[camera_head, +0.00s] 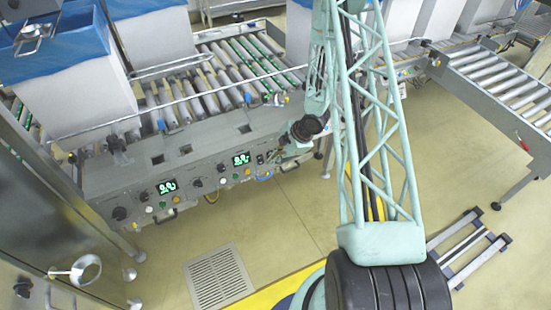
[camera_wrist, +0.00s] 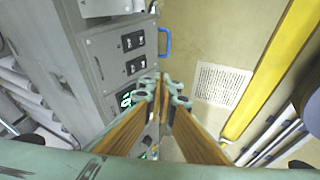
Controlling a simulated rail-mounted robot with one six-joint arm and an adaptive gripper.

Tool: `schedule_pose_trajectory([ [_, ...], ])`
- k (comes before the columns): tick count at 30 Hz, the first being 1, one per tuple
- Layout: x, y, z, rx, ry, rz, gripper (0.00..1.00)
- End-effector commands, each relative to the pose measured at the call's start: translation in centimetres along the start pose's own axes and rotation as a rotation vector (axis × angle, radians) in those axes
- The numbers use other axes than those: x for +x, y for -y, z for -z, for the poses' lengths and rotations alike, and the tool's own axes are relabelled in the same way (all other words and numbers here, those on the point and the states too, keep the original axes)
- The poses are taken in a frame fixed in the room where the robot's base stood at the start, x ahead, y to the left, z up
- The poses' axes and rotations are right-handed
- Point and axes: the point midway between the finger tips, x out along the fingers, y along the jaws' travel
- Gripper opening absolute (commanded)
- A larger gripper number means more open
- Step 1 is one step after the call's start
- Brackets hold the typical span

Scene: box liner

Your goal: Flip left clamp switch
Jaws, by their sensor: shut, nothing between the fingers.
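Two black switches, one (camera_wrist: 133,40) above the other (camera_wrist: 136,65), sit on the grey control panel (camera_wrist: 104,52) in the wrist view. I cannot read which one is the left clamp switch. In the head view they show small (camera_head: 265,157) at the panel's right end. My gripper (camera_wrist: 163,84) is shut and empty, its wood-coloured fingers meeting just below and right of the lower switch in the wrist view. In the head view my gripper (camera_head: 277,156) is beside the switches, partly hidden by my wrist. I cannot tell whether the tips touch the panel.
A blue handle (camera_wrist: 165,43) sticks out at the panel's edge. Green displays (camera_head: 167,187) and several knobs and buttons line the panel. Roller conveyors (camera_head: 215,80) with blue-lined boxes (camera_head: 75,75) stand behind. The floor (camera_head: 265,220) in front is open, with a grate (camera_head: 217,280).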

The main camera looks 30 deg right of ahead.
Motion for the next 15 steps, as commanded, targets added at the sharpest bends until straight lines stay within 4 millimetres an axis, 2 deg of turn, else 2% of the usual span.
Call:
schedule_pose_trajectory([
  [12,5.5,0.0,0.0,-0.001,0.000,0.000,0.00],
  [15,6.2,-0.9,-0.2,-0.004,0.000,-0.001,0.00],
])
